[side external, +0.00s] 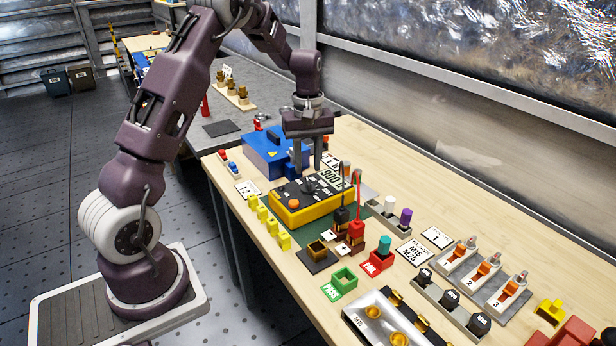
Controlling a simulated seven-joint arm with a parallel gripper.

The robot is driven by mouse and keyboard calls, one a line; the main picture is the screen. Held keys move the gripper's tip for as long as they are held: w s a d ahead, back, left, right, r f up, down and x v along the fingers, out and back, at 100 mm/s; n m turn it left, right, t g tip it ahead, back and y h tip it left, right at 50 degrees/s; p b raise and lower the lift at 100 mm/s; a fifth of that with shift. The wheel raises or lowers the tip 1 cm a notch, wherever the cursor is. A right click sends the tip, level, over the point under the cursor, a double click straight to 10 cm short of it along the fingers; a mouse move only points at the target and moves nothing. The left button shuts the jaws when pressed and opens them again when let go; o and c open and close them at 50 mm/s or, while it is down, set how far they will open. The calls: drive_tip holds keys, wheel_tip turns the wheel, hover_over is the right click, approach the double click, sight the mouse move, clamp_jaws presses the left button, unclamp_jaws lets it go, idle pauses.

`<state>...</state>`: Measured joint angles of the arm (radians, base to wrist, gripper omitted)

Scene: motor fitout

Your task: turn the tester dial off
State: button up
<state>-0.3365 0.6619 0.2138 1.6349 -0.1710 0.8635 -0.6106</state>
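The tester (304,212) is a yellow box with a black top panel in the middle of the bench. Its dial (309,186) is a dark knob on the panel; its exact setting is too small to read. The display (331,175) shows large digits that seem to read 900. An orange button (294,203) sits at the panel's near left. My gripper (308,168) points down above the far side of the panel, close over the dial. Its two fingers are apart with nothing seen between them. I cannot tell whether a finger touches the dial.
A blue case (262,152) stands just behind the tester. Red and black probes (357,228) stand upright at its right. Several yellow blocks (262,213) line its left. A green PASS tray (339,283) and a red FAIL tray (376,264) lie nearer. Bare wood (440,190) lies toward the wall.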

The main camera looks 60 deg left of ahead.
sight(308, 181)
wheel_tip(308, 181, down, 4)
drive_tip(key=shift+f, duration=0.25)
drive_tip(key=shift+d, duration=0.1)
clamp_jaws()
drive_tip(key=shift+m, duration=3.4)
unclamp_jaws()
